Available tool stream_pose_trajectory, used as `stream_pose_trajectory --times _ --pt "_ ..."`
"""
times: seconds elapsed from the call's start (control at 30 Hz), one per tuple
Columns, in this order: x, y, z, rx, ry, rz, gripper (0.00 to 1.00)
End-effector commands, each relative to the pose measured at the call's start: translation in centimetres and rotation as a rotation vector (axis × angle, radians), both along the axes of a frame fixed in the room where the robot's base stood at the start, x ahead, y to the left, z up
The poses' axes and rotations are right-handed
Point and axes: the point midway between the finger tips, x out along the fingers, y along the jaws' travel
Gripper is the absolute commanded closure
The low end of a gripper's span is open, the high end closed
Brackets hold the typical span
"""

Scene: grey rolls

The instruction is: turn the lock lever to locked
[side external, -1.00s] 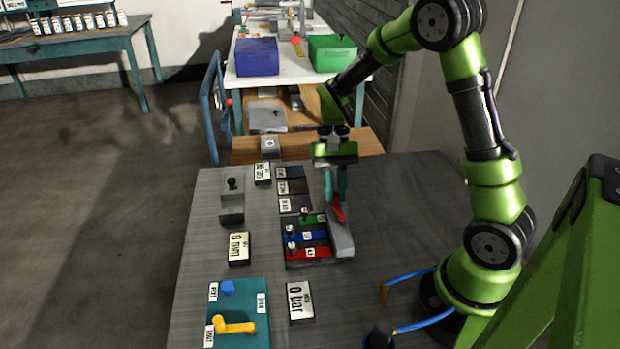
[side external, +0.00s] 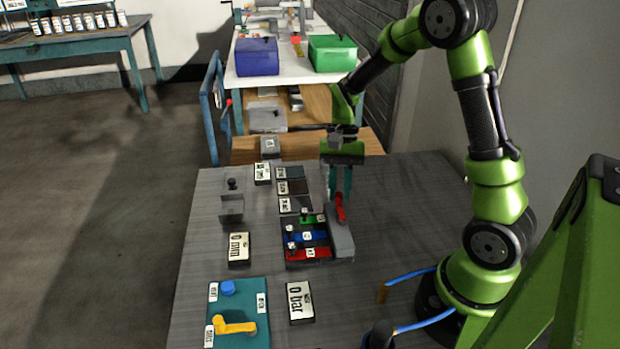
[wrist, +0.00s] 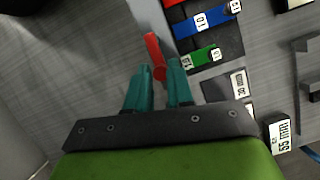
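The red lock lever (side external: 340,207) stands on a grey block (side external: 341,240) at the right end of the tray with coloured slots. In the side view it points away from the camera, nearly straight up the picture. The lever also shows in the wrist view (wrist: 153,48), its near end between my teal fingertips. My gripper (side external: 340,195) points down over the lever's far end, and its fingers look closed against the sides of that end. Any locked marking is not readable.
The slotted tray (side external: 290,262) holds red, blue and green strips with knobs. A "0 mm" display (side external: 239,248), a "0 bar" display (side external: 300,302) and a teal panel (side external: 255,290) with a yellow lever (side external: 234,326) lie nearby. The table (side external: 400,210) is clear right of the block.

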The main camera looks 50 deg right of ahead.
Motion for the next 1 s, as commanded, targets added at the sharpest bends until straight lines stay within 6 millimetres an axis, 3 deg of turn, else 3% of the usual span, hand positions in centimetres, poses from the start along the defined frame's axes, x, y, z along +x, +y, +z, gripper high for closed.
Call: stream_pose_trajectory --times 0.03,0.13,0.53,0.67,1.0 --pt "0.0 0.0 0.0 -0.001 -0.001 -0.001 0.7" --pt "0.0 0.0 0.0 0.0 0.0 0.0 0.57" --pt "0.3 -0.3 0.8 0.001 -0.003 0.001 0.57" --pt "0.7 -1.0 2.9 -0.001 -0.005 0.001 0.57" --pt "2.4 -3.7 10.6 -0.003 -0.005 -0.001 0.57"
